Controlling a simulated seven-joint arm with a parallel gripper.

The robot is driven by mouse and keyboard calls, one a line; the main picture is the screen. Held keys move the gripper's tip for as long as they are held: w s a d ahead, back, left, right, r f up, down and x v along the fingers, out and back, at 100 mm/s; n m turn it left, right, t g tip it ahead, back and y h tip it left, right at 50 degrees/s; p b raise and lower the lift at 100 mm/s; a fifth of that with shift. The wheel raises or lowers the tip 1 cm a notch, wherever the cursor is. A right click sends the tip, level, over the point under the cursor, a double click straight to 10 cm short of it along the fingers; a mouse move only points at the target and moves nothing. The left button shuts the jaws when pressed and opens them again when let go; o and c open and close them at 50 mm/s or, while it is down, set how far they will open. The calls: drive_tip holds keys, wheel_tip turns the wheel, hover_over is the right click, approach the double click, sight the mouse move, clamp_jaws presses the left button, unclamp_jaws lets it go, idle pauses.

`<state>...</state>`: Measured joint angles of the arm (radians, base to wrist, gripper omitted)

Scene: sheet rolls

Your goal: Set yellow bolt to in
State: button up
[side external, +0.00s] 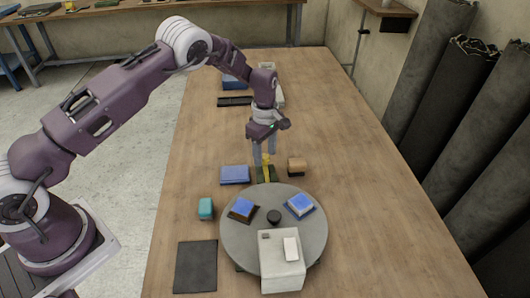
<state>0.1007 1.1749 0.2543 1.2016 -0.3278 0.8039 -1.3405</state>
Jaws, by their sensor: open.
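The yellow bolt (266,167) is a small narrow piece on a dark green base (260,178), just behind the round grey table. My gripper (265,161) points down over it from above. Its two grey fingers are apart, with the yellow piece showing between and just below the tips. I cannot tell whether the fingers touch it. The bolt's exact position on its base is too small to make out.
A blue block (235,175) stands left and a tan block (297,166) right of the bolt. The round grey table (313,235) in front carries blue-topped pieces and a white box (282,270). A teal block (206,208) and dark mat (196,267) lie left. The right side is clear.

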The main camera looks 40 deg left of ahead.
clamp_jaws()
idle(1.4)
